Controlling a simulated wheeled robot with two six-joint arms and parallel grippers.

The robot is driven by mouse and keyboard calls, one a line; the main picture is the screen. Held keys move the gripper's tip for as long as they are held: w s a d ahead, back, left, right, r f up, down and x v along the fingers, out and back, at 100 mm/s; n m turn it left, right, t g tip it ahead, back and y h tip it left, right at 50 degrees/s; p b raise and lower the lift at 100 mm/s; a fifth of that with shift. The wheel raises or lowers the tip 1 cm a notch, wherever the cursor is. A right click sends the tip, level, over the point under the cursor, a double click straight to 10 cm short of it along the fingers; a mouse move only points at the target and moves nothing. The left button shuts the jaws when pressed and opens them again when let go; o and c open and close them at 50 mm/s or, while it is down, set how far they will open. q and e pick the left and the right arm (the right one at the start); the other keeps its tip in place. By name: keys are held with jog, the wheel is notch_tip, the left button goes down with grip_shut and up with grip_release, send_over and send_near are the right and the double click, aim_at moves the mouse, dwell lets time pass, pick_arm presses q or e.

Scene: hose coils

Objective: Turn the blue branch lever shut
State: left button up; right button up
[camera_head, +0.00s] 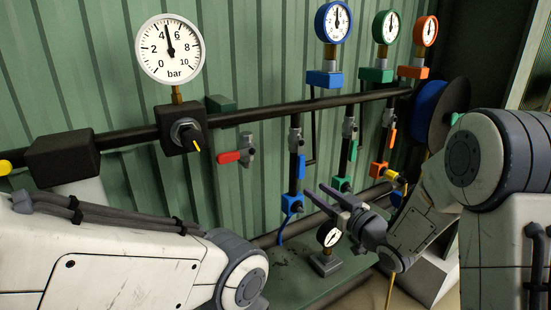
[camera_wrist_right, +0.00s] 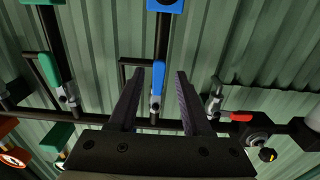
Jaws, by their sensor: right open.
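The blue branch lever (camera_head: 301,167) hangs down along its dark vertical branch pipe. In the right wrist view the blue lever (camera_wrist_right: 158,77) lies in line with the pipe, in the gap between my two fingers. My right gripper (camera_head: 318,192) is open and empty, its fingers reaching toward the blue branch from the lower right. In the right wrist view the fingers of this gripper (camera_wrist_right: 159,86) stand on either side of the lever; contact is not visible. My left arm enters from the left, and its gripper is out of view.
A red lever (camera_head: 230,157) is left of the blue branch. A green branch lever (camera_head: 353,150) and an orange branch lever (camera_head: 392,138) are to its right. A small gauge (camera_head: 329,236) stands below. A dark main pipe (camera_head: 260,113) crosses the corrugated wall.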

jog(key=shift+p+x, duration=0.3)
jog(key=shift+x, duration=2.9)
grip_shut()
jog(key=s+a+r+m+p, duration=0.6)
jog(key=a+r+m+p, duration=0.2)
jog(key=m, duration=0.9)
notch_tip(320, 180, up, 2)
jog(key=p, duration=0.4)
jog(key=shift+a+m+p, duration=0.2)
jog(key=shift+m+p, duration=0.1)
jog(key=shift+p, duration=0.05)
jog(key=shift+c, duration=0.2)
grip_release()
jog(key=shift+s, duration=0.1)
